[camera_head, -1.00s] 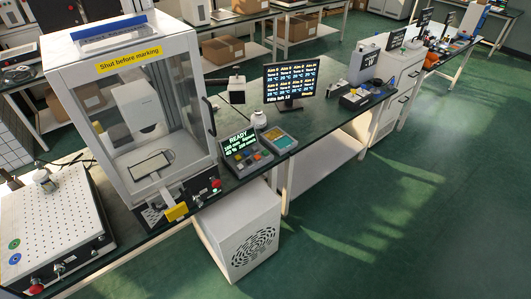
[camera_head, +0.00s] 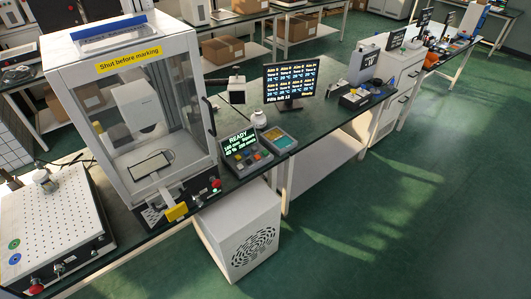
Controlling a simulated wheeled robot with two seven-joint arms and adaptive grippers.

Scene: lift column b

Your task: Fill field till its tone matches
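A white marking cabinet (camera_head: 128,57) with clear panels stands on the bench at left, labelled "Shut before marking". Inside it is a white head (camera_head: 141,107), and a dark-framed pale plate (camera_head: 152,164) lies on the bed below. I cannot make out any tone on the plate. A small control panel (camera_head: 240,148) at the cabinet's right shows "READY" in green above coloured keys. A monitor (camera_head: 290,80) behind it shows rows of text and a "Fills left" line whose value I cannot read surely. Neither gripper is in view.
A red button (camera_head: 216,183) and a yellow part (camera_head: 176,211) sit at the cabinet's front. A perforated white plate (camera_head: 52,222) is at left. A tray with coloured compartments (camera_head: 279,140) is beside the panel. A white vented box (camera_head: 240,235) stands below. The green floor at right is clear.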

